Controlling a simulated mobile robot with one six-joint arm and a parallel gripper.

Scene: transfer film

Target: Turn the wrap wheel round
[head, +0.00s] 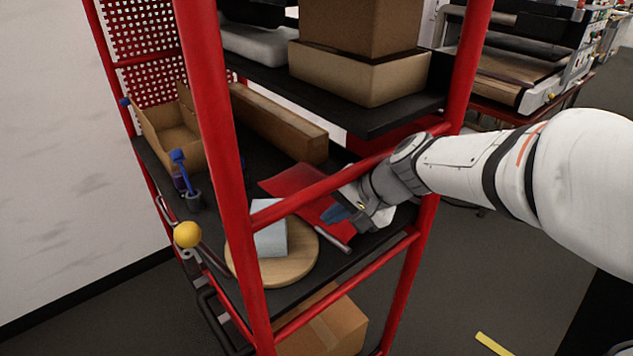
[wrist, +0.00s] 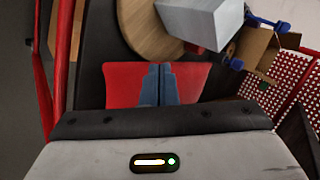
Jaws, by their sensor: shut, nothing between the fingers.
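The wrap wheel, a round wooden disc (head: 298,264), lies flat on the black shelf of a red-framed rack in the head view. It also shows at the top of the wrist view (wrist: 145,30). A pale blue-grey block (head: 271,238) stands on it. A red film sheet (head: 290,181) lies beside the wheel and reaches under my gripper. My gripper (head: 338,213) is shut and empty, its blue fingers over the red film (wrist: 119,85) in the wrist view. The fingertips (wrist: 160,67) point towards the wheel and look apart from it. Whether they touch the film I cannot tell.
Red rack posts and a red bar (head: 330,184) stand close in front of my wrist. An upper black shelf (head: 375,120) holds cardboard boxes. An open carton (head: 165,130), a cup with a blue tool (head: 194,201) and a yellow knob (head: 187,234) are at the left.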

